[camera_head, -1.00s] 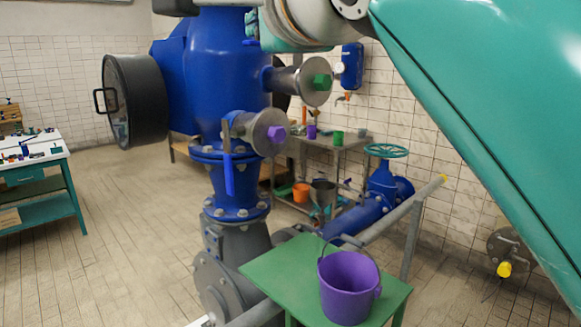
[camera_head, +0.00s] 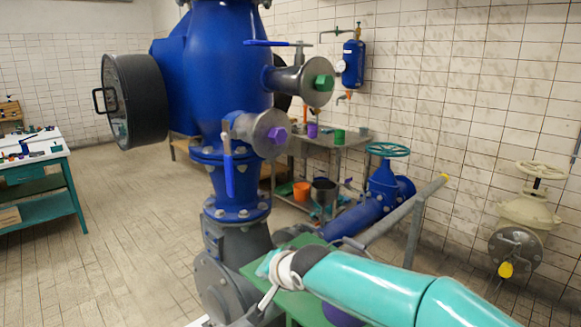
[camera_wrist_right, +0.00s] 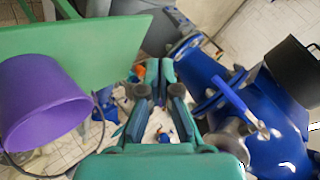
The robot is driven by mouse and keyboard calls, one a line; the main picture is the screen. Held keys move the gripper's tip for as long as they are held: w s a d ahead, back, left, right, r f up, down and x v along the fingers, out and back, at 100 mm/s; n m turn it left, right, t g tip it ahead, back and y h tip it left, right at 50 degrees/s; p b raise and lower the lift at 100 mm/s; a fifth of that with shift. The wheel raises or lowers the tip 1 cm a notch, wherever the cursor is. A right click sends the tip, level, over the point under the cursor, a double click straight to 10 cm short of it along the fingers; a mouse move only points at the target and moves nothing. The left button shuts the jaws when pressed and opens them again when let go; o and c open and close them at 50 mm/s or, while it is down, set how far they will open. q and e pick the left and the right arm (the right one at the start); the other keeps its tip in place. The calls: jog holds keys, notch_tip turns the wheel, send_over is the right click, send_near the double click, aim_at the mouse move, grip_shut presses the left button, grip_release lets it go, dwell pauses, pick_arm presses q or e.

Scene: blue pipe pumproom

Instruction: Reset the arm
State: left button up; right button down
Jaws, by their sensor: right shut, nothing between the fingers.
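My right arm (camera_head: 375,282) comes in from the lower right of the head view and reaches across in front of the green table (camera_head: 308,238). Its wrist is above the table's left part. In the right wrist view, my right gripper (camera_wrist_right: 157,88) is shut with nothing held. The purple bucket (camera_head: 343,315) is mostly hidden behind the arm in the head view. In the right wrist view the bucket (camera_wrist_right: 40,105) shows at the left, apart from the fingers. My left gripper is not in view.
A large blue vessel (camera_head: 228,85) with a purple-capped port (camera_head: 268,132) and a green-capped port (camera_head: 308,82) stands left of the arm. A grey rail (camera_head: 405,210) and a blue pipe valve (camera_head: 383,185) are behind. Open tiled floor lies at left.

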jog(key=s+d+f+n+g, duration=0.15)
jog(key=s+d+f, duration=0.25)
jog(key=f, duration=0.6)
jog(key=s+d+f+g+h, duration=0.1)
jog(key=s+d+f+g, duration=0.2)
jog(key=f, duration=0.6)
jog(key=s+d+f+g, duration=0.1)
jog(key=s+d+f, duration=0.35)
jog(key=f, duration=0.55)
jog(key=s+d+f+g, duration=0.1)
jog(key=s+d+f, duration=0.2)
jog(key=s, duration=0.8)
jog(key=s+d+f+g+p, duration=0.1)
jog(key=s+d+f+g, duration=0.1)
jog(key=s+f, duration=0.5)
jog(key=s+d+n, duration=0.1)
jog(key=s, duration=0.3)
jog(key=shift+d, duration=0.15)
